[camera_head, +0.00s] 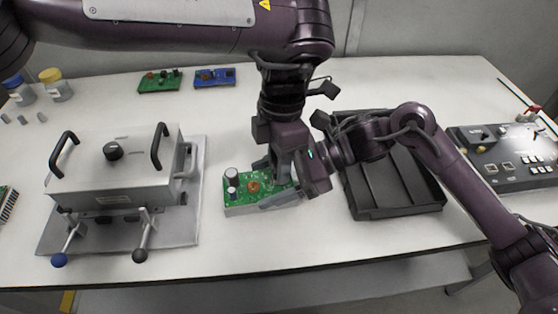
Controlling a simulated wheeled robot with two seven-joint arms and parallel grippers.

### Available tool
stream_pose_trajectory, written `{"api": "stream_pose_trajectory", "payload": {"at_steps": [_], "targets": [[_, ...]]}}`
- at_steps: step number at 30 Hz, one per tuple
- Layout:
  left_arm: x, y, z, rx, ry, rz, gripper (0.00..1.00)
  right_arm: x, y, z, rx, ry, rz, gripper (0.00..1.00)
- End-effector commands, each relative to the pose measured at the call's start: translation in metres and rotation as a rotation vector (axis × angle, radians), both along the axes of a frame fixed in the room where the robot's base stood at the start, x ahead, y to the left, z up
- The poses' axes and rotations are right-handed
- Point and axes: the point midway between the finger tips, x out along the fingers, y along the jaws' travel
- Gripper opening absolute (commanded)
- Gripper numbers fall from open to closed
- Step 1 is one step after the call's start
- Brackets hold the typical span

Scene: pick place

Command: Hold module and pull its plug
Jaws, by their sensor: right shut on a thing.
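The module, a green circuit board (242,192) with dark round capacitors, a copper-coloured coil and a pale base, sits on the table at the middle. My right gripper (274,185) reaches in from the right and is shut on the module, with a grey finger along its front edge. My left gripper (284,150) points down from above, at the module's right end. Its fingertips are hidden behind the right gripper, so I cannot tell whether it is open or holds anything. The plug cannot be made out; the module's right end is covered by both grippers.
A grey box fixture (85,175) with handles and levers stands at left. A black ribbed tray (400,207) lies right of the module, under my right arm. Green (160,82) and blue (214,77) boards lie behind. A control panel (510,160) is far right. Table is clear before the module.

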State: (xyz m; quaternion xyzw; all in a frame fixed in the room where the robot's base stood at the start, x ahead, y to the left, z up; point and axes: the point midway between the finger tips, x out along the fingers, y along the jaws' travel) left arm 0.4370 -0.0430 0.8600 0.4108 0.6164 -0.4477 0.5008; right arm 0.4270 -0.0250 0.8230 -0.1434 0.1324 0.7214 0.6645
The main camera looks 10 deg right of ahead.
Motion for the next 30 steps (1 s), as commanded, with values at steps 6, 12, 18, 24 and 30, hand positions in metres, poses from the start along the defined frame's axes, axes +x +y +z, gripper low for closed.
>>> {"api": "stream_pose_trajectory", "payload": {"at_steps": [6,12,18,24,30], "targets": [[-0.0006,0.0002,-0.0029,0.000,0.000,0.000,0.28,0.0001,-0.0001,0.0003,0.000,0.000,0.000,0.28],[-0.0006,0.0001,-0.0028,0.000,0.000,0.000,0.16,0.0001,-0.0001,0.0003,0.000,0.000,0.000,0.28],[-0.0008,0.0001,-0.0029,0.000,0.001,0.000,0.00,0.0002,-0.0001,0.0003,0.000,0.000,-0.001,0.28],[-0.0003,0.0003,-0.0026,-0.001,0.000,0.001,0.00,0.0004,-0.0002,0.0003,0.000,0.000,-0.001,0.28],[-0.0007,0.0002,-0.0027,0.000,0.001,0.000,0.00,0.0005,-0.0002,0.0003,0.000,-0.001,-0.002,0.28]]}}
